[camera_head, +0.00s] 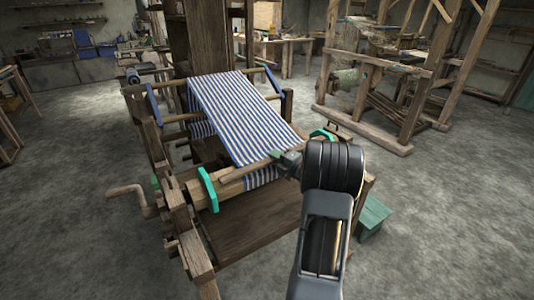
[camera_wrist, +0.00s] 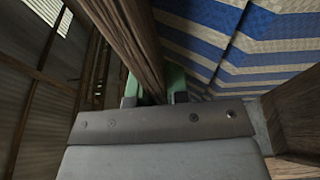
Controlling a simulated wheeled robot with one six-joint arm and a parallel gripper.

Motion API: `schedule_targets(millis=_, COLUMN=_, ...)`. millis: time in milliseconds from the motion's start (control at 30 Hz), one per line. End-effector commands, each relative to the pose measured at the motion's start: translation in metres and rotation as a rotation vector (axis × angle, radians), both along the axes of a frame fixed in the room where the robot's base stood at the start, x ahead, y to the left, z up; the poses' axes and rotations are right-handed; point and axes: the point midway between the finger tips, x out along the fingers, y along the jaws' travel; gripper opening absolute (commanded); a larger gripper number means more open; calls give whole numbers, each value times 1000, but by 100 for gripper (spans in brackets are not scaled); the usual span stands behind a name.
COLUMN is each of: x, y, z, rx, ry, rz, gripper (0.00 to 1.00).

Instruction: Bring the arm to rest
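My arm (camera_head: 322,225) reaches up from the lower right to the front of the wooden handloom (camera_head: 180,215). My gripper (camera_head: 287,163) is at the front edge of the striped cloth, by a wooden bar (camera_head: 243,172) lying across it. In the wrist view my gripper (camera_wrist: 156,90) has its green fingers apart, one on each side of a brown wooden bar (camera_wrist: 135,40). Whether they press on the bar cannot be told. The blue and white cloth (camera_head: 235,105) is close on the right in the wrist view (camera_wrist: 235,50).
Teal brackets (camera_head: 208,189) stand at the front beam's ends. A crank handle (camera_head: 125,191) sticks out at the left. A green box (camera_head: 372,217) stands on the floor right of my arm. Another wooden frame (camera_head: 400,85) is behind right. Open floor (camera_head: 445,220) lies to the right.

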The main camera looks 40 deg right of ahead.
Motion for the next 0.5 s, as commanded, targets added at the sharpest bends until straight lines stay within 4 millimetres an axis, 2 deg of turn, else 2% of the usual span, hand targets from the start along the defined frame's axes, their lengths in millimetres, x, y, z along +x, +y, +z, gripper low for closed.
schedule_targets(millis=33, x=-27, y=-11, z=-16, rx=13, ry=40, rz=-37, gripper=35)
schedule_targets(millis=67, x=-36, y=-13, z=-12, rx=12, ry=34, rz=-39, gripper=45)
schedule_targets(millis=200, x=-66, y=-14, z=1, rx=7, ry=12, rz=-32, gripper=45)
schedule_targets(millis=500, x=-94, y=-14, z=11, rx=4, ry=-6, rz=-21, gripper=45)
